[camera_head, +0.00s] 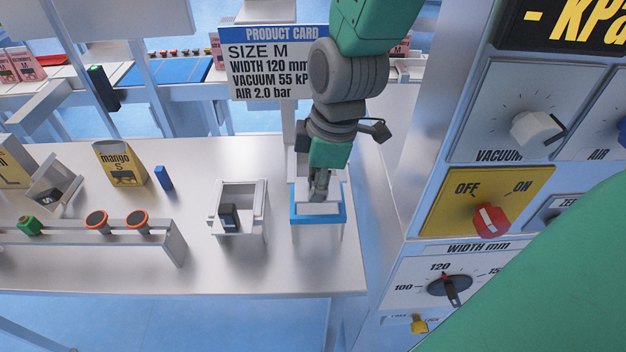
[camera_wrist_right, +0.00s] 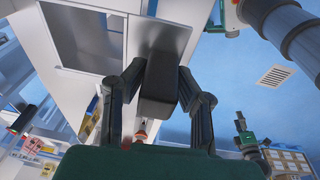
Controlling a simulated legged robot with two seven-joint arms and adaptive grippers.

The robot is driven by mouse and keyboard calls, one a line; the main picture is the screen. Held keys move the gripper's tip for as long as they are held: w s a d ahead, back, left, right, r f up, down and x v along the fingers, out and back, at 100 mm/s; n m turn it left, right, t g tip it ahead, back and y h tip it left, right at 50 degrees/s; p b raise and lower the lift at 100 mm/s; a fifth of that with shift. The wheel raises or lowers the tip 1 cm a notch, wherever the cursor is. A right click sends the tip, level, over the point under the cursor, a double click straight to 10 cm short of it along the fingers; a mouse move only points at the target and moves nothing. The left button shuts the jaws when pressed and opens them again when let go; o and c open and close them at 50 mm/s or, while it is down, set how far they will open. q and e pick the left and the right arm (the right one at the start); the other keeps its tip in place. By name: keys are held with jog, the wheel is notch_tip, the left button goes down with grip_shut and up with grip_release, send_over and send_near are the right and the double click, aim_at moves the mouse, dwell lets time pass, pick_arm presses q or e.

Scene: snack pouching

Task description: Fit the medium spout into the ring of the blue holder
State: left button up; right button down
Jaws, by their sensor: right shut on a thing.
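The blue holder (camera_head: 302,219) is a blue band on a pale stand near the right end of the table in the head view. My right gripper (camera_head: 319,186) points down right above it. In the wrist view my right gripper (camera_wrist_right: 159,70) has its fingers closed on a dark block, which I take to be the medium spout (camera_wrist_right: 158,94). In the head view the gripper hides the spout and the holder's ring, so I cannot tell whether the spout is in the ring.
A white bin (camera_head: 257,236) with a dark block (camera_head: 229,216) stands left of the holder. Further left are a mango pouch (camera_head: 120,164), a small blue block (camera_head: 164,178) and a button rail (camera_head: 170,246). A control panel (camera_head: 470,242) stands close on the right. The table's front is clear.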

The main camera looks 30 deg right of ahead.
jog(key=shift+d+f, duration=0.25)
jog(key=shift+f, duration=0.2)
jog(key=shift+a+f+b, duration=0.3)
jog(key=shift+f+b, duration=0.15)
jog(key=shift+b, duration=0.05)
jog(key=shift+f, duration=0.15)
jog(key=shift+f, duration=0.2)
jog(key=shift+d+f+b, duration=0.2)
jog(key=shift+f+b, duration=0.1)
jog(key=shift+b, duration=0.05)
jog(key=shift+a+f+b, duration=0.1)
jog(key=shift+f+b, duration=0.7)
jog(key=shift+f, duration=0.55)
jog(key=shift+s+a+f+b, duration=0.1)
jog(key=shift+s+f+b, duration=0.05)
jog(key=shift+f+b, duration=0.2)
jog(key=shift+s+a+f+b, duration=0.1)
jog(key=shift+f+b, duration=0.1)
jog(key=shift+f, duration=0.25)
jog(key=shift+s+r, duration=0.1)
jog(key=shift+r, duration=0.1)
